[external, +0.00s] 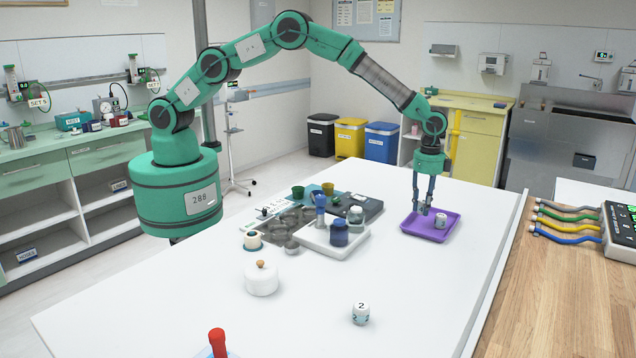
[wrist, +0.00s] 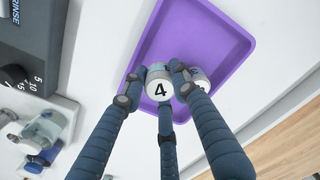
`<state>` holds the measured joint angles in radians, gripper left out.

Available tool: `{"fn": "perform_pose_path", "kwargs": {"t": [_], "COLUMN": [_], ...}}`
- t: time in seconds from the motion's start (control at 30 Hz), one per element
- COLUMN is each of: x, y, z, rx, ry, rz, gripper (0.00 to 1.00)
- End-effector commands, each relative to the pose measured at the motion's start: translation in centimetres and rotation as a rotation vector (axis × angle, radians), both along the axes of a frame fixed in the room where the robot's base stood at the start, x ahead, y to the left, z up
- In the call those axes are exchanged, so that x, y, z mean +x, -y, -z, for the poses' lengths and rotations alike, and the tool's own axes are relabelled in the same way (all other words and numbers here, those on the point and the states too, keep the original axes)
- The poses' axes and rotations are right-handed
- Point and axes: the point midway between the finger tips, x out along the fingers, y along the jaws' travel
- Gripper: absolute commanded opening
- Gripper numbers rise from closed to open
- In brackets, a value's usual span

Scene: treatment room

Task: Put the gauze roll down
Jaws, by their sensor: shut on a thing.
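My gripper (external: 424,208) is over the purple tray (external: 408,229), pointing down. In the wrist view, its fingers (wrist: 160,85) are closed around a white gauze roll with a 4 on its end (wrist: 159,91). The roll is above the lower left part of the tray (wrist: 205,22); whether it touches the tray floor I cannot tell. A second white roll (wrist: 201,77) is partly hidden behind the right finger. In the external view a white roll (external: 440,221) stands in the tray, just right of the fingers. Another roll, marked 2 (external: 361,313), stands on the white table near the front.
Left of the tray are a grey device (external: 372,207), a white stand with blue-topped items (external: 325,245) and several small cups. A white lidded pot (external: 262,279) and a red-handled item (external: 218,343) stand nearer. Cables and a box (external: 622,228) lie right. The front table is mostly clear.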

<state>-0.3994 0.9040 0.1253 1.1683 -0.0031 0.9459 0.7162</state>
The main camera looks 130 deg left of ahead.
Motion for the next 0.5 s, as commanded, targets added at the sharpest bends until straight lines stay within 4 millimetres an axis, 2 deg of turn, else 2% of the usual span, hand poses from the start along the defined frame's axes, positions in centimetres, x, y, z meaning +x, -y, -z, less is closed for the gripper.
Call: {"fn": "perform_pose_path", "kwargs": {"t": [0.5], "x": [0.26], "y": [-0.10], "z": [0.53], "rx": [-0.001], "ry": [-0.001], "rz": [0.000], "gripper": [0.14]}}
